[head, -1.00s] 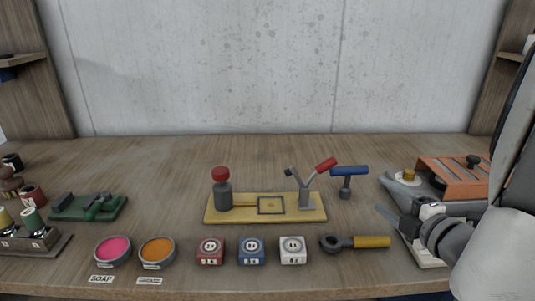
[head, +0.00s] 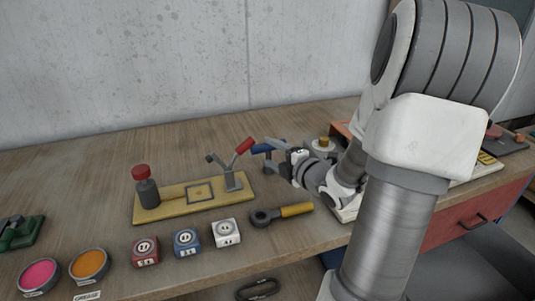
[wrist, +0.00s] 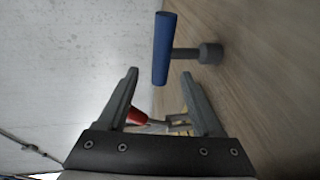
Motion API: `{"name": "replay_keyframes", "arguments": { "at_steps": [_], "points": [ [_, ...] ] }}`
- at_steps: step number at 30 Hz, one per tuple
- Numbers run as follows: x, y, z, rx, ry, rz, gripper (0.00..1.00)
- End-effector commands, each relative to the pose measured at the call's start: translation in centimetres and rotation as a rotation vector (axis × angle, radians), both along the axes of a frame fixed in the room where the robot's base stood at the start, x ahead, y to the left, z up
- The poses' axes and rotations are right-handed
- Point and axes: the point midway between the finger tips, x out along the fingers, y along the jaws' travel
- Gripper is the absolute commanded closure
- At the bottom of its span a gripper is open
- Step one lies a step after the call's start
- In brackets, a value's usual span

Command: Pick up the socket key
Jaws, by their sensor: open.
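The socket key, a T-shaped tool with a blue bar handle (head: 258,149), stands upright on the workbench beside the red-handled clamp. In the wrist view the blue handle (wrist: 164,48) and its grey shaft and socket foot (wrist: 205,53) lie just beyond the fingertips. My gripper (head: 268,154) is open and empty. In the wrist view my gripper (wrist: 160,74) has its fingers spread, with the handle's near end close to the gap between the tips. In the head view the fingers and wrist partly hide the key's shaft and foot.
A yellow plate (head: 171,208) carries a red-capped bottle (head: 146,188) and a clamp with a red lever (head: 243,146). A yellow-handled ring tool (head: 296,209) and red, blue and white blocks (head: 226,233) line the front edge. The wall (head: 180,60) stands behind.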

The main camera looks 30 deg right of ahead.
Motion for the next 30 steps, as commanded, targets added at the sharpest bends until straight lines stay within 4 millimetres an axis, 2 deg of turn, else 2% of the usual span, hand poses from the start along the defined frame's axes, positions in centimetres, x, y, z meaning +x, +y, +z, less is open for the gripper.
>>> {"name": "replay_keyframes", "arguments": {
  "at_steps": [5, 12, 21, 23, 30],
  "points": [
    [1.3, 0.0, -0.4, 0.002, 0.0, 0.001, 0.33],
    [4.7, -0.2, -1.1, 0.001, -0.001, 0.001, 0.33],
    [5.4, -0.1, -1.1, 0.0, 0.0, -0.001, 0.33],
    [5.4, -0.1, -1.1, 0.0, 0.0, -0.001, 0.4],
    [5.3, -0.2, -1.2, 0.0, 0.0, -0.001, 0.84]
  ]
}}
